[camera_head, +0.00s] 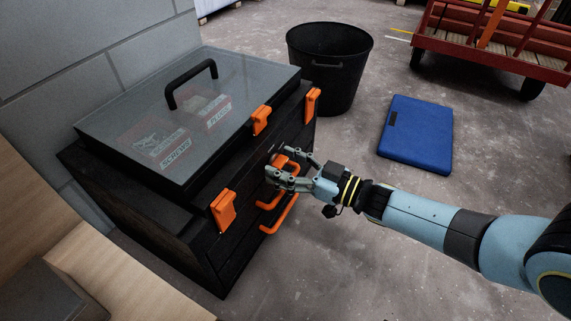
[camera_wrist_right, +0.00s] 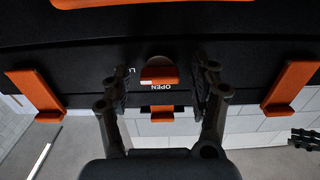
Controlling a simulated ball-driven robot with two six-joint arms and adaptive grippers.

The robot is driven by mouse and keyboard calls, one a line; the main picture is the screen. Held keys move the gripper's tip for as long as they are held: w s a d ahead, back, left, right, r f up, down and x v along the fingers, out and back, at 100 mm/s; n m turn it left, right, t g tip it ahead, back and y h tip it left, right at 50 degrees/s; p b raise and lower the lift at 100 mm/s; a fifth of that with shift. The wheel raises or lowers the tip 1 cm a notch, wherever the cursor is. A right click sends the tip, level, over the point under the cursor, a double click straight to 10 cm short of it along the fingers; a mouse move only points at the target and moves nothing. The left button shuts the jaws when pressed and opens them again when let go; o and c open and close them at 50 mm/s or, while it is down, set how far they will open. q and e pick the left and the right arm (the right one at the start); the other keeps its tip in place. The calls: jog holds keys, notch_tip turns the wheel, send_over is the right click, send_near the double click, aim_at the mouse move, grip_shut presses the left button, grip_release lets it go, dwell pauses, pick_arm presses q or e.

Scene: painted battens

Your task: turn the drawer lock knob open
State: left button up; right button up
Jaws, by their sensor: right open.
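The black drawer chest (camera_head: 165,220) stands at the left in the head view. The orange lock knob (camera_wrist_right: 160,82) shows in the wrist view, with its bar level across the picture. My left gripper is not in the head view.
Orange drawer handles (camera_head: 279,214) stick out close to my right gripper. Orange latches (camera_head: 223,210) hang at the clear lid's front edge. A black bin (camera_head: 330,70) and a blue case (camera_head: 417,135) are on the floor beyond.

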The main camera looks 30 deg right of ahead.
jog(key=c, duration=1.2)
jog(key=shift+o, duration=0.2)
